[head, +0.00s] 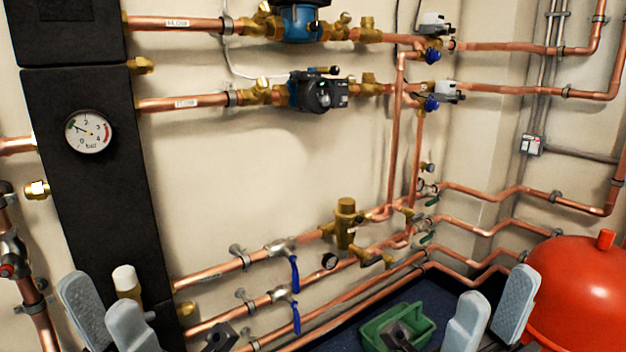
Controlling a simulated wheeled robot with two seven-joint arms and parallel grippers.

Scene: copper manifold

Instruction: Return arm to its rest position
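My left gripper (98,297) shows at the bottom left, its two pale grey fingers apart with nothing seen between them. A white-capped brass fitting (125,282) stands just behind it. My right gripper (497,290) shows at the bottom right, its fingers also apart and empty. It is in front of the red round vessel (580,290), and from this view I cannot tell the gap between them. Both grippers point upward in the picture. The lower parts of both arms are cut off by the bottom edge.
Copper pipes (215,272) with blue lever valves (294,273) run along the wall. A black panel (100,190) carries a pressure gauge (89,132). A green tray (372,327) is on the dark surface between the grippers. Pumps (318,92) are higher up.

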